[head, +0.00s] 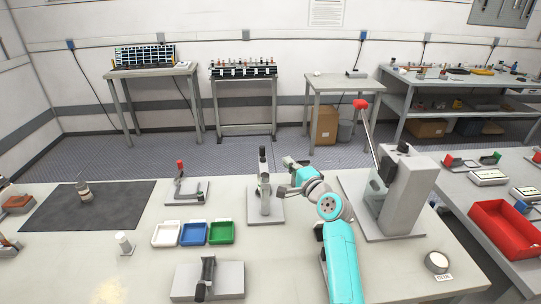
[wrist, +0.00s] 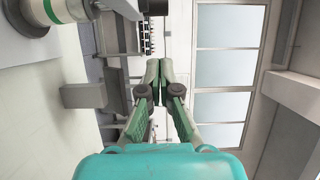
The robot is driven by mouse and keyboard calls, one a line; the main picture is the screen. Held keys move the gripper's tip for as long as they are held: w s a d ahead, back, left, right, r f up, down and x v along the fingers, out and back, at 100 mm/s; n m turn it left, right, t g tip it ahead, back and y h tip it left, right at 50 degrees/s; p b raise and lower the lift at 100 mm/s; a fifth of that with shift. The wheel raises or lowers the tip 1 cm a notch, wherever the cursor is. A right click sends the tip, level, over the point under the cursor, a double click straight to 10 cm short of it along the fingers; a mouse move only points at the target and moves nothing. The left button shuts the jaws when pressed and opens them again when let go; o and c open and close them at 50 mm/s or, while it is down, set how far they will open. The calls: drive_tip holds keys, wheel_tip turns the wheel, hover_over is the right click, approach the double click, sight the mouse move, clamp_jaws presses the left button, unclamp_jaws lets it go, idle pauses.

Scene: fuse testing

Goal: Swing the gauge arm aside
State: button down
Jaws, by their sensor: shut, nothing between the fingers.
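A slim upright stand with a black top (head: 263,170) rises from a grey base plate (head: 266,214) in the middle of the bench. It looks like the gauge, but its arm cannot be made out clearly. My gripper (head: 282,191) is just right of this stand, at about mid-height; whether it touches cannot be told. In the wrist view, my gripper (wrist: 160,68) has its fingertips together with nothing visible between them. A white and green cylindrical part (wrist: 48,14) shows at the upper left of that view, apart from the fingers.
A grey press with a red-knobbed lever (head: 405,190) stands right of my arm. A red-handled clamp (head: 181,180) and white, blue and green trays (head: 194,234) are to the left. A black-handled fixture (head: 225,282) is in front. Bare bench lies around the trays.

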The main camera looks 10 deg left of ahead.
sight(264, 166)
drive_tip(key=w+a, duration=0.4)
drive_tip(key=a, duration=0.2)
drive_tip(key=shift+a, duration=0.25)
